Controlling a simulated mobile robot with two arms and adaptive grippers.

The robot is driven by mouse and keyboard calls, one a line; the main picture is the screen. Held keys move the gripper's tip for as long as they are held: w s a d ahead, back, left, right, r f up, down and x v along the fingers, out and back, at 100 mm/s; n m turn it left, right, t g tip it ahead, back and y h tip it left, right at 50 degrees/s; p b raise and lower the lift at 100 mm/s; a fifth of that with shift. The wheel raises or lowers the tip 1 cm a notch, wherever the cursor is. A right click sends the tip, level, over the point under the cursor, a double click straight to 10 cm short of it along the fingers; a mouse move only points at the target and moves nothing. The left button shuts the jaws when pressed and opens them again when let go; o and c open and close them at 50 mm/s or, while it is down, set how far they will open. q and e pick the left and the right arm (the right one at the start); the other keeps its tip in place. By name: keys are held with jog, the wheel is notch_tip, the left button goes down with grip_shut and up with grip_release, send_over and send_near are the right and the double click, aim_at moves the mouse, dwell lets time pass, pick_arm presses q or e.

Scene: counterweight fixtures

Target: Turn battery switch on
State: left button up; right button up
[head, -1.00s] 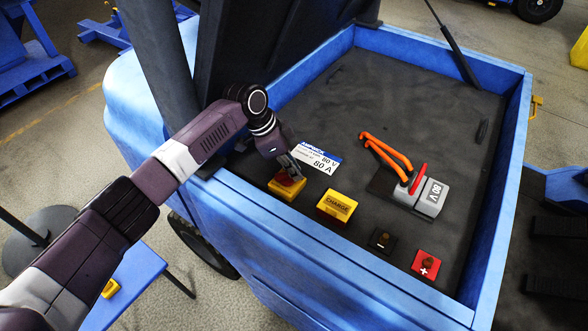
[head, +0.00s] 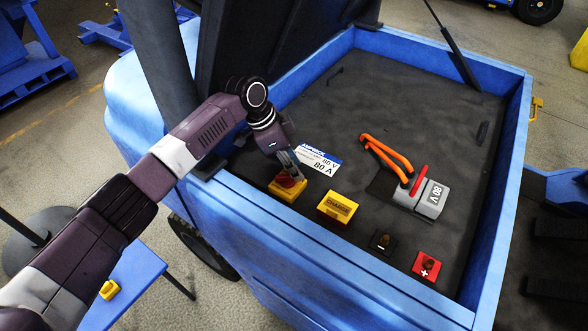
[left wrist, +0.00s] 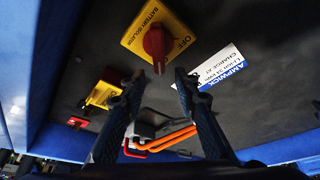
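The battery switch is a yellow box (head: 288,190) with a red knob (head: 291,179), at the near left of the blue compartment. In the left wrist view the yellow plate (left wrist: 136,38) reads BATTERY ISOLATOR and OFF, and the red knob (left wrist: 153,42) has its handle end pointing down toward my fingers. My left gripper (head: 293,168) is right over the switch in the head view. In the left wrist view the left gripper (left wrist: 157,80) is open, its fingers spread below the knob's lower end with nothing held between them. My right gripper is not in view.
A yellow CHARGE box (head: 337,207), a black minus terminal (head: 382,241) and a red plus terminal (head: 426,264) line the near side. A grey 80 V connector (head: 431,199) with orange cables (head: 385,152) lies right. The compartment's blue rim (head: 330,266) surrounds them.

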pick_arm(q)
notch_tip(320, 180, up, 8)
dwell(0.7)
